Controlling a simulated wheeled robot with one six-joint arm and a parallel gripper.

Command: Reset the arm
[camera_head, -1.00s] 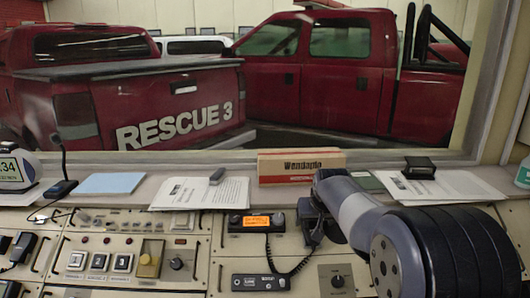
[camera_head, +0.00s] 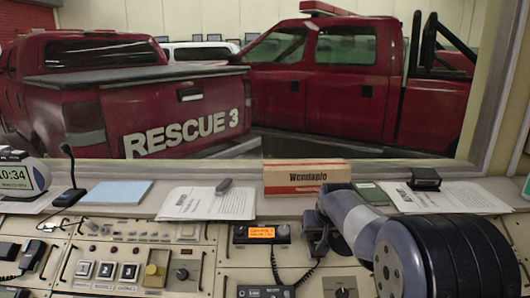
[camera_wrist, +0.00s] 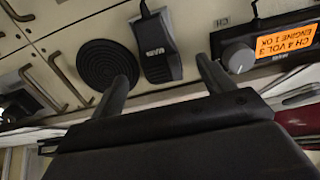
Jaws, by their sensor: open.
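My gripper (camera_wrist: 162,70) shows in the wrist view with its two dark fingers spread apart and nothing between them. Beyond the fingers, a black handheld microphone (camera_wrist: 155,48) and a round black speaker grille (camera_wrist: 106,66) show on the console panel. The radio with the orange display (camera_wrist: 285,42) is to the right of the fingers there. In the head view my arm reaches in from the right over the console, and its bulk hides part of the panel. The fingers cannot be made out in that view.
The radio display (camera_head: 262,232) sits mid-console. On the ledge are a Wendaplo box (camera_head: 305,179), papers (camera_head: 207,203), a blue pad (camera_head: 117,192), a desk microphone (camera_head: 70,190) and a clock (camera_head: 20,176). A window behind shows red trucks (camera_head: 185,115).

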